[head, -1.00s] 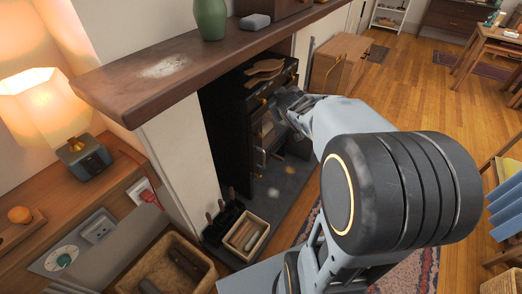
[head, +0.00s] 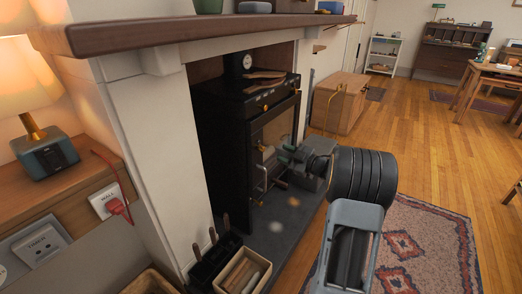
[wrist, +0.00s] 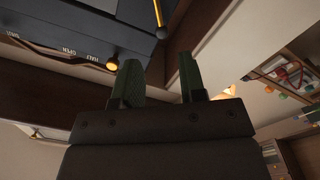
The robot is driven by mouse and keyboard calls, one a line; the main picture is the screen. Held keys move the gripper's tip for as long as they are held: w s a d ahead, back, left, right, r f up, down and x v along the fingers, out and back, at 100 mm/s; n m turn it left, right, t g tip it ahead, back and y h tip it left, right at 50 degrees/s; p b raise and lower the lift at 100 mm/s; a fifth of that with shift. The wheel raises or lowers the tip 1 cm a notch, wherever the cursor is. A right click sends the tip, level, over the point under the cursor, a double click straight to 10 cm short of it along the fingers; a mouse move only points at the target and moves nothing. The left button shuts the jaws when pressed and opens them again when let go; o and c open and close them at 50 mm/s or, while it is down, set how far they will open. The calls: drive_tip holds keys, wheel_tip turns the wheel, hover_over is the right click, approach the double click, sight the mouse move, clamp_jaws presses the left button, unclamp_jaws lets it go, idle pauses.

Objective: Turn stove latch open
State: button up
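The black stove (head: 225,125) stands in the fireplace, its glass door facing right. A pale metal handle, which looks like the latch (head: 262,180), hangs at the door's near edge; I cannot tell its exact setting. My gripper (head: 285,157) is in front of the door, a little above and right of the handle, apart from it as far as I can see. In the wrist view my gripper (wrist: 158,78) has its two dark green fingers spread with nothing between them. The stove (wrist: 85,30) shows there with HALF and OPEN lettering and a brass knob (wrist: 112,65). The latch is not clear in that view.
The wooden mantel (head: 200,28) overhangs the stove. A box of kindling (head: 243,272) and a dark tool holder (head: 213,258) stand below it on the left. A wooden cabinet (head: 340,103) is beyond. The patterned rug (head: 415,240) and floor at right are open.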

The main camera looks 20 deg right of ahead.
sight(260, 146)
drive_tip(key=b+x, duration=0.2)
drive_tip(key=x, duration=0.8)
drive_tip(key=shift+w+b, duration=0.2)
drive_tip(key=shift+b, duration=0.2)
drive_tip(key=shift+a, duration=0.15)
clamp_jaws()
